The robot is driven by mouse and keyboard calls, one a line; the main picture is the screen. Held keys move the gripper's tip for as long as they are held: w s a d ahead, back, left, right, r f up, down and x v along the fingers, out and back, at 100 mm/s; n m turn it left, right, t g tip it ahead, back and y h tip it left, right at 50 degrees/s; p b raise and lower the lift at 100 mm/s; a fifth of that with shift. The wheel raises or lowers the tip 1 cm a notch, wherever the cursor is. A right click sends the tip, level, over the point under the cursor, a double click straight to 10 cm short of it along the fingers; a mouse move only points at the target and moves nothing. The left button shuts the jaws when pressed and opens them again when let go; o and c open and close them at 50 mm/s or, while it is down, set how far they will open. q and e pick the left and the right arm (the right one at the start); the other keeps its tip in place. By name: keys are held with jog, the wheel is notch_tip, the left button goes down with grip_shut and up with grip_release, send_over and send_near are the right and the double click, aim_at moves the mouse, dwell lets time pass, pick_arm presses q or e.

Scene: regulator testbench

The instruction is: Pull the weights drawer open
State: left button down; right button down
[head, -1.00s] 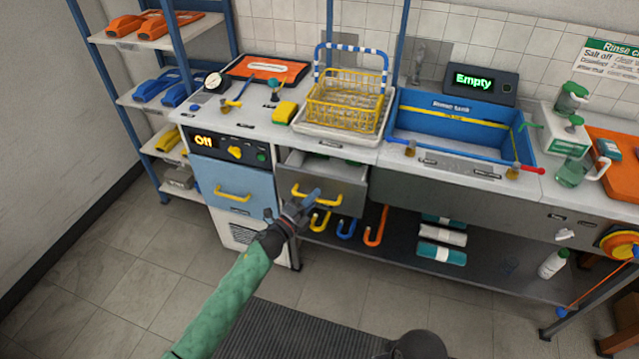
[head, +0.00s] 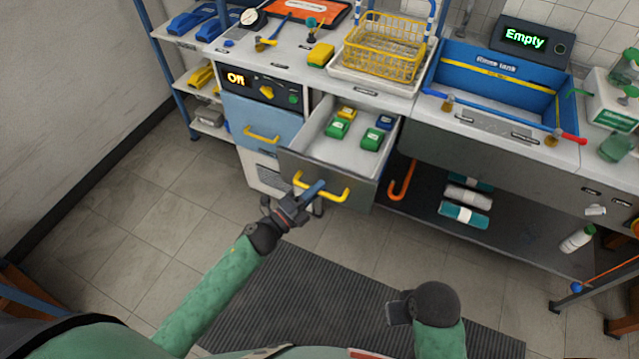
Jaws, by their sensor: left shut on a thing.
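The weights drawer (head: 328,188) is a grey-fronted drawer under the counter, and it stands well out from the bench. Its white inside shows several small green, yellow and blue weights, such as a green one (head: 337,128). My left gripper (head: 312,190) is shut on the yellow drawer handle (head: 330,192) at its middle. My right gripper (head: 398,309) is low at the bottom of the view, over the dark mat and away from the drawer. Its fingers are too unclear to judge.
A blue cabinet front (head: 262,125) with its own yellow handle is left of the drawer. A lower shelf (head: 500,243) with rolled towels lies to the right. A ribbed dark mat (head: 300,290) covers the floor in front.

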jog(key=shift+s+f, duration=0.1)
jog(key=shift+s, duration=0.1)
pick_arm(q)
jog(key=c, duration=1.6)
grip_release()
jog(key=shift+o, duration=0.7)
pick_arm(e)
jog(key=shift+w, duration=0.25)
